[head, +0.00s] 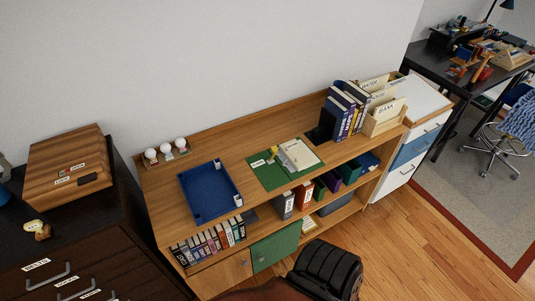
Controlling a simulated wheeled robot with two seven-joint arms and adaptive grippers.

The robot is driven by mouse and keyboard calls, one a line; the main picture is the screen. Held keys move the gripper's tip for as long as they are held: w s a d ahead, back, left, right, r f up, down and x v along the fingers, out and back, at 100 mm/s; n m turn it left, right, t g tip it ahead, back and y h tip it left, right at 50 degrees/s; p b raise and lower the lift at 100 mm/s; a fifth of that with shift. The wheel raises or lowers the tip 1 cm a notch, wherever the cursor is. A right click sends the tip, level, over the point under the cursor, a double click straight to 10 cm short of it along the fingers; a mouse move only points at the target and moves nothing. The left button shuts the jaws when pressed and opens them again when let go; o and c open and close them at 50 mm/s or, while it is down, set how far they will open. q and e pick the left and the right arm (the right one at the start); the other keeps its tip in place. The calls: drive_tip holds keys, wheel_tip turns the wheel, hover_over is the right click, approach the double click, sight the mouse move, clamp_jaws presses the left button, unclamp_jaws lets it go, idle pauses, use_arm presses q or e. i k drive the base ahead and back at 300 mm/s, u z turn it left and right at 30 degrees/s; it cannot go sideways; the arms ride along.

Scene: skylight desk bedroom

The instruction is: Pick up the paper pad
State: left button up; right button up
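The paper pad (300,154) appears to be the small whitish block lying on the green mat (274,180), on top of the long wooden sideboard. It lies toward the mat's right side, and its details are too small to read. A small yellow object (273,151) and a white label (258,163) are on the mat to its left. Neither of my grippers can be made out in the head view, and nothing touches the pad.
A blue tray (209,215) lies left of the mat. Books in a black bookend (322,130) and a wooden file sorter (384,122) stand to the right. Round white bulbs (166,149) sit at the back left. A black ribbed object (330,268) is in front.

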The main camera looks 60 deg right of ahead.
sight(304, 159)
drive_tip(key=u, duration=0.05)
drive_tip(key=k, duration=0.75)
drive_tip(key=z, duration=1.1)
drive_tip(key=i, duration=0.25)
drive_tip(key=z, duration=0.05)
